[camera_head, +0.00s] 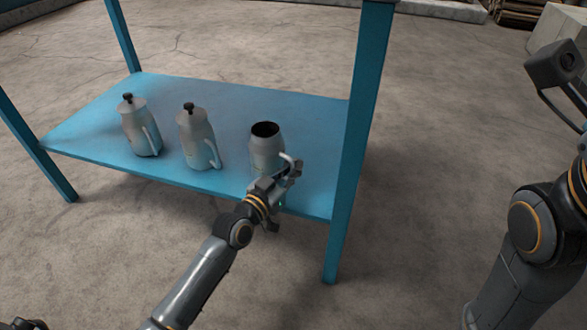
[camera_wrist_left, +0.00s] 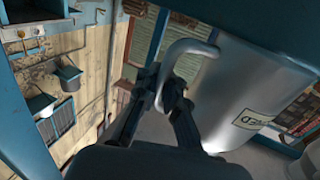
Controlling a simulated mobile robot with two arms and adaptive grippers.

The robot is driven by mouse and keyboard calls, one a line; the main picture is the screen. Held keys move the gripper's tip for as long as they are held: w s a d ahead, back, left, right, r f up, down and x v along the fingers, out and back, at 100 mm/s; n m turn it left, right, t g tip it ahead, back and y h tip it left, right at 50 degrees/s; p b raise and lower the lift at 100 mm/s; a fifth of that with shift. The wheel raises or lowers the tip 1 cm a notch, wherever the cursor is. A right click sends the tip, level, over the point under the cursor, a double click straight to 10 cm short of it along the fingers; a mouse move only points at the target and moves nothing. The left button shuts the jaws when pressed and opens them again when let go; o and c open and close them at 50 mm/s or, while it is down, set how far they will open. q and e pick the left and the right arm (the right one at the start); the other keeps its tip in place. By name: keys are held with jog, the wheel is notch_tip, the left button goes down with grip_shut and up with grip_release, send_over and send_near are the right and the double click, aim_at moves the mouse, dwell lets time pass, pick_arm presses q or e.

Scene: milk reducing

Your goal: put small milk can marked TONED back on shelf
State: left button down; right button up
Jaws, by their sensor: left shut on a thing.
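The small milk can marked TONED (camera_head: 266,150) is grey metal, with a dark open top and no lid. It stands upright at the right end of the blue shelf (camera_head: 80,135). In the left wrist view the can (camera_wrist_left: 235,85) shows a label ending in "ED" and its curved handle. My left gripper (camera_head: 291,172) is shut on the can's handle at the shelf's front edge. It also shows in the left wrist view (camera_wrist_left: 165,100). The can's base is partly hidden by the gripper.
Two lidded grey cans, one at the left (camera_head: 140,127) and one in the middle (camera_head: 197,138), stand on the same shelf. A blue shelf post (camera_head: 352,130) rises just right of the open can. The concrete floor in front is clear.

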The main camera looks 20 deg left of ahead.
pick_arm(q)
jog(key=c, duration=1.9)
grip_release()
jog(key=shift+f, duration=0.15)
jog(key=o, duration=0.5)
jog(key=shift+c, duration=0.2)
